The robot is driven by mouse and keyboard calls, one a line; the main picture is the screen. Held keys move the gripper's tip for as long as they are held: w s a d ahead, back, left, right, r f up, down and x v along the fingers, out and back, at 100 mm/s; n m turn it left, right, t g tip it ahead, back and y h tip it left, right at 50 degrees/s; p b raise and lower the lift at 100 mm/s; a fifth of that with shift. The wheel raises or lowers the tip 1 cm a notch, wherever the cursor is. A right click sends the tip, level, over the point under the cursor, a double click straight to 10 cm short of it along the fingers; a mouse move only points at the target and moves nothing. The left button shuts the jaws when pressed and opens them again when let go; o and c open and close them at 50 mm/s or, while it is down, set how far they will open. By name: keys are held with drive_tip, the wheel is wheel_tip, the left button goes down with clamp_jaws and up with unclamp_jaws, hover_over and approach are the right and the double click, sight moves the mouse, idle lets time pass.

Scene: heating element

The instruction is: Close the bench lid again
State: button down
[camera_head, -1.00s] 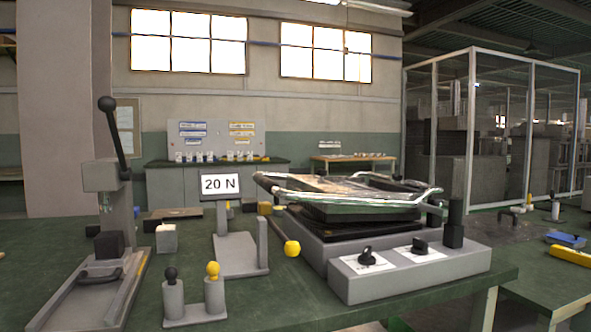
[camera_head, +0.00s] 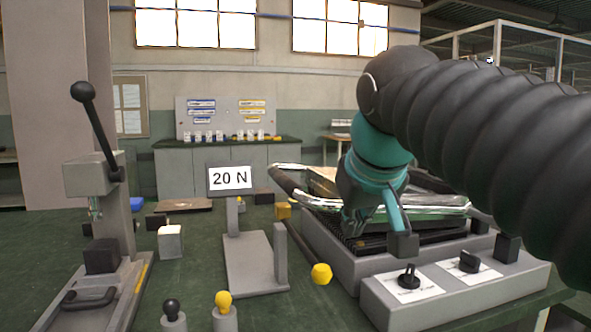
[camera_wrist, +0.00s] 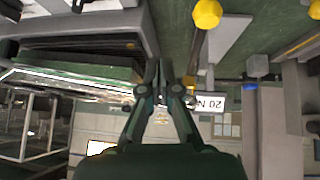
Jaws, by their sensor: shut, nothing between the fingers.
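The bench lid, a dark slab with shiny metal rails (camera_head: 440,208), sits over the grey bench base (camera_head: 335,262). It looks raised, with a gap between it and the dark ribbed top below. My arm hides much of its middle.
A yellow-knobbed rod (camera_head: 321,274) sticks out at the bench's left front. A stand with a "20 N" sign (camera_head: 230,178) is left of it. A control box with black knobs (camera_head: 408,278) stands in front. A lever press (camera_head: 98,175) is at far left.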

drive_tip(key=n+t, duration=0.1)
approach(294, 185)
drive_tip(key=shift+y, duration=0.4)
drive_tip(key=w, duration=0.2)
drive_tip(key=w+f+b, duration=0.1)
drive_tip(key=w, duration=0.1)
drive_tip(key=shift+a, duration=0.25)
drive_tip(key=f, duration=0.1)
drive_tip(key=f+b, duration=0.1)
drive_tip(key=f, duration=0.1)
drive_tip(key=shift+d, duration=0.2)
drive_tip(key=shift+f, duration=0.3)
